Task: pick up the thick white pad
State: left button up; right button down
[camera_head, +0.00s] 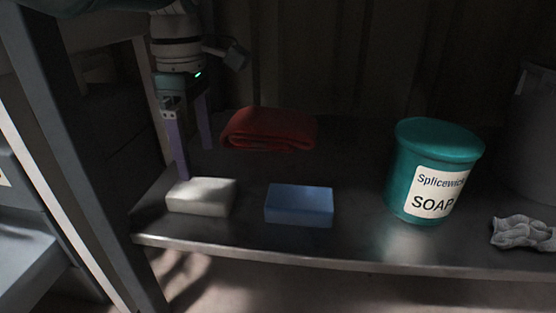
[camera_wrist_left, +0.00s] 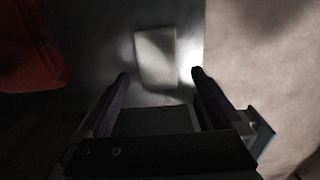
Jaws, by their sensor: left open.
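The thick white pad (camera_head: 201,197) lies flat on the metal shelf near its front left edge in the head view. In the left wrist view the white pad (camera_wrist_left: 156,56) shows ahead of the fingertips, in line with the space between them. My left gripper (camera_head: 196,162) is open and empty, with purple fingers pointing down. It is above and behind the pad in the head view, and I see no contact. The left wrist view shows both fingers (camera_wrist_left: 160,76) spread apart. My right gripper is not in view.
A blue block (camera_head: 299,206) lies right of the pad with a small gap. A folded red cloth (camera_head: 269,128) lies behind. A teal soap tub (camera_head: 433,150) and grey gloves (camera_head: 524,233) are on the right. A shelf post (camera_head: 87,150) stands at left.

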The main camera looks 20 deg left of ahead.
aim_at(201, 189)
pick_arm(q)
jog(key=shift+s+d+f+b, duration=0.15)
jog(key=shift+f+b, duration=0.15)
jog(key=shift+f, duration=0.3)
jog(key=shift+s+f+b, duration=0.15)
jog(key=shift+f+b, duration=0.1)
jog(key=shift+f, duration=0.35)
jog(key=shift+w+f, duration=0.15)
jog(key=shift+w, duration=0.05)
jog(key=shift+w+a+f+b, duration=0.3)
jog(key=shift+w+a+b, duration=0.2)
jog(key=shift+w+a, duration=0.1)
jog(key=f+b, duration=0.1)
jog(key=f, duration=0.1)
jog(key=s+f+b, duration=0.1)
jog(key=f+b, duration=0.1)
jog(key=shift+d+f, duration=0.15)
jog(key=shift+f, duration=0.05)
jog(key=shift+w+r, duration=0.1)
jog(key=shift+r, duration=0.1)
jog(key=shift+w, duration=0.1)
jog(key=shift+c, duration=0.5)
jog(key=c, duration=1)
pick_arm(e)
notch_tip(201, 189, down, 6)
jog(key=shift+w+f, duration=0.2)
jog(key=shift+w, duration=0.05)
